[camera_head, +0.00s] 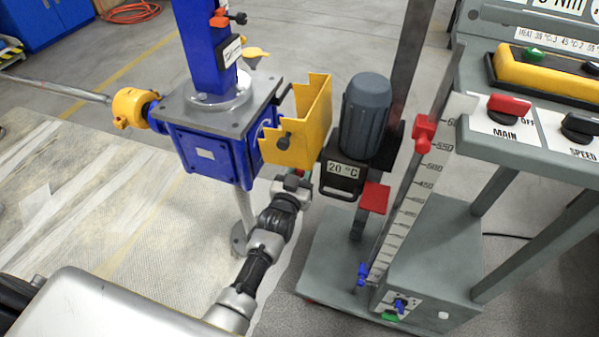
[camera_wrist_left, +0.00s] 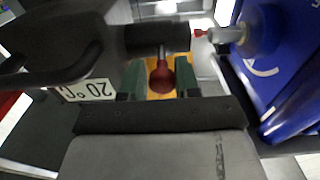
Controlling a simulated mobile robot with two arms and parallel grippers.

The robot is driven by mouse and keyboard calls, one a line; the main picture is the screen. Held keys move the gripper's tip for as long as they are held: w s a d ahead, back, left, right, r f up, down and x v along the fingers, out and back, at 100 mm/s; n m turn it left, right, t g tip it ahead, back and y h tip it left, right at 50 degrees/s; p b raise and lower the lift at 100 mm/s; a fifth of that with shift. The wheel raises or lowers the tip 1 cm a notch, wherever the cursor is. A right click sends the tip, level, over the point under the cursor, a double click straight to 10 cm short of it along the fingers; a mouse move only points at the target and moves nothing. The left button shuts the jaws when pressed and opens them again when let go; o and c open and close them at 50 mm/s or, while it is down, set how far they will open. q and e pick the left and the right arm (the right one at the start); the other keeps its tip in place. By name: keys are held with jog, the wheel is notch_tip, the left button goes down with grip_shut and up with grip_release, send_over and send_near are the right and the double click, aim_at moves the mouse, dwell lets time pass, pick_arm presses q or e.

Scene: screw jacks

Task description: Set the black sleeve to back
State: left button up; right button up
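The black sleeve (camera_wrist_left: 158,37) is a dark cylinder lying crosswise in the left wrist view, beside a metal shaft with a red tip (camera_wrist_left: 200,33). A lever with a round red knob (camera_wrist_left: 162,78) hangs from the sleeve. My left gripper (camera_wrist_left: 161,80) has one green finger on each side of this knob; I cannot tell whether they touch it. In the head view my left gripper (camera_head: 294,182) is below the yellow guard (camera_head: 300,120), its fingertips largely hidden. The guard also hides most of the sleeve there. My right gripper is not in view.
The blue screw jack (camera_head: 212,145) stands left of the guard, and the grey motor (camera_head: 366,115) with a "20 °C" label stands right. A scale with a red slider (camera_head: 424,132) and a control panel (camera_head: 515,125) are further right. The guard is close above my gripper.

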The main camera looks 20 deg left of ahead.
pick_arm(q)
jog(key=o, duration=0.4)
jog(key=shift+d, duration=0.25)
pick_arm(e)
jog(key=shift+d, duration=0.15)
pick_arm(q)
jog(key=shift+a, duration=0.1)
jog(key=shift+s, duration=0.35)
jog(key=s+p, duration=0.1)
jog(key=s, duration=0.9)
jog(key=shift+s+a+p, duration=0.1)
jog(key=shift+a+p, duration=0.05)
jog(key=shift+p, duration=0.15)
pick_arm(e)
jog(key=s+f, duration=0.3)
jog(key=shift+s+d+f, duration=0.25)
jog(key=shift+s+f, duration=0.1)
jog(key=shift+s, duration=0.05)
